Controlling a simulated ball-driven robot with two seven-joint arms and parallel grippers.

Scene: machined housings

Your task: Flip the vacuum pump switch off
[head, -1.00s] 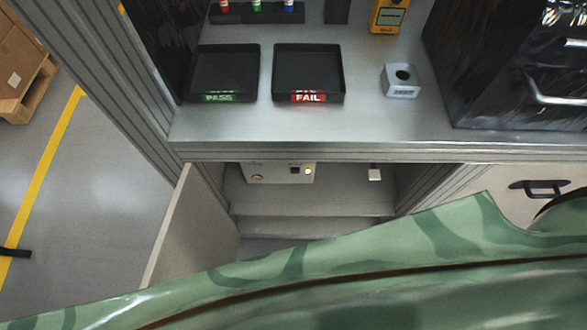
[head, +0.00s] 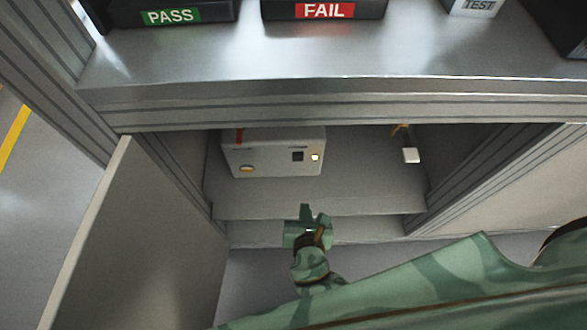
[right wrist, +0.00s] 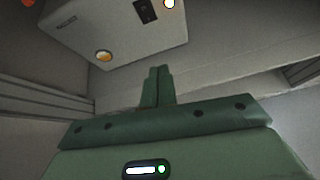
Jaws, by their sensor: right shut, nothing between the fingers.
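The vacuum pump is a pale box (head: 270,160) on the shelf inside the open cabinet under the counter. Its front has a dark switch (head: 297,156), a small white lit lamp (head: 315,157) and an amber round part (head: 247,169). In the right wrist view the pump (right wrist: 115,30) fills the upper left, with the black switch (right wrist: 146,11) near the top edge. The switch's position is too small to tell. My right gripper (head: 305,208) is shut and empty, in front of and below the pump, apart from it; its fingers (right wrist: 157,72) point towards the pump. My left gripper is out of view.
The cabinet door (head: 130,240) stands open at the left. The counter edge (head: 330,105) overhangs the opening. A small white block (head: 411,155) hangs or stands at the right inside. PASS (head: 172,16) and FAIL (head: 324,10) trays sit on the counter.

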